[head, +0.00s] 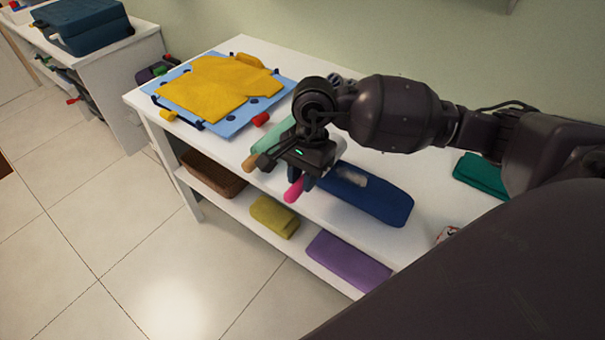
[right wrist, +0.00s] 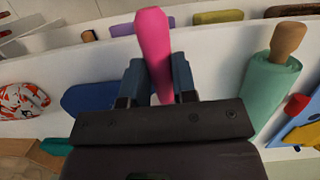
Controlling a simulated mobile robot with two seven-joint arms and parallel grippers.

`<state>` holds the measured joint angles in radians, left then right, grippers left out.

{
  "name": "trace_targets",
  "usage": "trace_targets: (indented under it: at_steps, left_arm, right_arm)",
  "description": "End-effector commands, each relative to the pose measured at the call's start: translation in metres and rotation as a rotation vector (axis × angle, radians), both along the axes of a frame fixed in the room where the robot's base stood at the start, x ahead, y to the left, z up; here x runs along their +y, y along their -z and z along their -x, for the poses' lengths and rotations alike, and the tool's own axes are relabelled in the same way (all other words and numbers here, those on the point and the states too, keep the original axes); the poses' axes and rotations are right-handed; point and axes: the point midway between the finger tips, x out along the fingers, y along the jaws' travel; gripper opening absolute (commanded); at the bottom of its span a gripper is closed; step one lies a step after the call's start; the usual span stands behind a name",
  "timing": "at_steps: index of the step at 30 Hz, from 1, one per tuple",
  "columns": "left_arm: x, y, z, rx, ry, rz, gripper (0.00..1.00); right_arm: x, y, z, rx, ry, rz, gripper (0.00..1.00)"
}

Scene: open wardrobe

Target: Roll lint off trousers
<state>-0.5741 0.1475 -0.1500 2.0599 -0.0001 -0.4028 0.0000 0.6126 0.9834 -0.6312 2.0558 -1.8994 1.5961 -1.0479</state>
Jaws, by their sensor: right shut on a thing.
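My right gripper (head: 303,172) is shut on a pink handle (head: 294,189), seen also in the right wrist view (right wrist: 154,45). The handle sticks out of the jaws toward the table's front edge; its other end is hidden by the gripper. A long navy-blue padded or folded piece (head: 385,204), perhaps the trousers, lies on the white table just right of the gripper. A small pale grey patch (head: 351,178) shows on it; I cannot tell if it is the roller head or lint. The navy piece shows in the right wrist view (right wrist: 90,97). My left gripper is out of view.
The white table (head: 235,135) also holds a yellow garment (head: 220,85) on a light-blue board (head: 240,120), a teal roll with a wooden handle (head: 252,162) and a green cloth (head: 482,175). A lower shelf holds a basket (head: 212,175), an olive cloth (head: 274,215) and a purple cloth (head: 346,262).

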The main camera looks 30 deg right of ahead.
Motion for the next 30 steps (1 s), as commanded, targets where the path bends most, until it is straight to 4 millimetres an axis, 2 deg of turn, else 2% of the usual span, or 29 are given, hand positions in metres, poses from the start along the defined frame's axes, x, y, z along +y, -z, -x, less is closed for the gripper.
trace_targets:
  at_steps: [14,30]
  left_arm:
    - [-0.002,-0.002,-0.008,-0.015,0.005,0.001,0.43]
    - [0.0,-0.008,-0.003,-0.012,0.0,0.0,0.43]
  right_arm:
    - [0.0,0.004,0.001,0.0,0.0,0.001,0.0]
    - [-0.011,0.003,0.023,-0.001,0.001,0.002,0.0]
